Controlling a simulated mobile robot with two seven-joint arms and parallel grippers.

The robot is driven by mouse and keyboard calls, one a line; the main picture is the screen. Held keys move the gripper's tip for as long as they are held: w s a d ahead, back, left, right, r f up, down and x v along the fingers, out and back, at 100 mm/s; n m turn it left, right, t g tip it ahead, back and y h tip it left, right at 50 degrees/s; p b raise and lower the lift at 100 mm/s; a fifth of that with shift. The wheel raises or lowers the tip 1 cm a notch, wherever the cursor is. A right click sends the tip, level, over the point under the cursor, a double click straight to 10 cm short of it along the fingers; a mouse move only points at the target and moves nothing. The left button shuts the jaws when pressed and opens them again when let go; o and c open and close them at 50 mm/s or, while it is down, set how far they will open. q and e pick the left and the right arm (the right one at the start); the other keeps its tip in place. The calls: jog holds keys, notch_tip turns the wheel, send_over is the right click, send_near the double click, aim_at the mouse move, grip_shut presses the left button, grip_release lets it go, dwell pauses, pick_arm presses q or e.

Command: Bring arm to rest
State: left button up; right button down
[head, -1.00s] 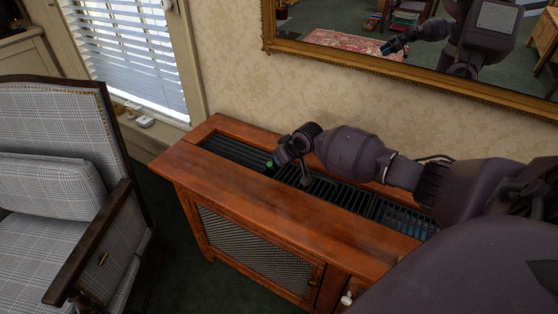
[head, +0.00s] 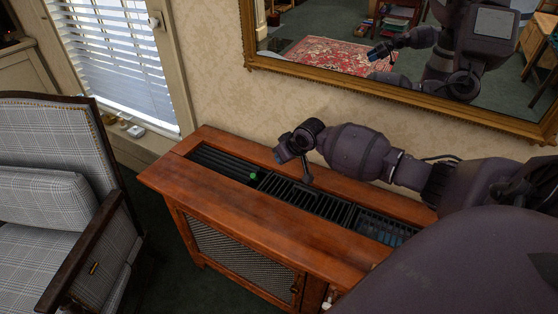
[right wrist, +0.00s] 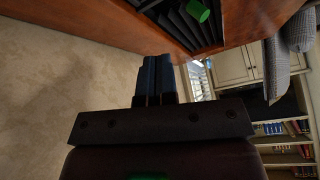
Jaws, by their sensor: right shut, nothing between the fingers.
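My right arm comes in from the right in the head view. Its gripper (head: 295,160) is above the slatted top of the wooden cabinet (head: 300,225), apart from it. In the right wrist view the blue-tipped fingers (right wrist: 155,78) are together with nothing between them. A small green object (head: 253,176) is at the dark slats, left of the gripper; it also shows in the right wrist view (right wrist: 198,10). My left gripper does not show.
A checked armchair (head: 45,195) stands at the left. A gold-framed mirror (head: 400,100) hangs on the wall behind the cabinet and reflects me. A window with blinds (head: 110,65) is at the back left. Dark carpet lies between chair and cabinet.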

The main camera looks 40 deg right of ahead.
jog(key=shift+p+v, duration=0.35)
jog(key=shift+v, duration=1.35)
jog(key=shift+s+f, duration=0.1)
jog(key=w+a+r+n+t, duration=0.2)
jog(key=a+r+n+t, duration=0.2)
jog(key=s+a+f+t, duration=0.1)
jog(key=s+a+f, duration=0.1)
jog(key=s+a, duration=0.2)
jog(key=s+a+f, duration=0.3)
jog(key=s+a, duration=0.1)
jog(key=s, duration=0.4)
jog(key=s+a+f+t, duration=0.1)
jog(key=s+a+f, duration=0.2)
jog(key=s, duration=0.3)
jog(key=shift+s+a+t, duration=0.25)
jog(key=shift+a+t, duration=0.05)
jog(key=shift+a, duration=0.35)
jog(key=s+f+m+g, duration=0.1)
jog(key=s+f, duration=0.2)
jog(key=s, duration=0.4)
jog(key=s+f+m+g+h, duration=0.1)
jog(key=s+f+m, duration=0.1)
jog(key=s, duration=0.5)
jog(key=shift+a+f, duration=0.25)
jog(key=shift+f, duration=0.45)
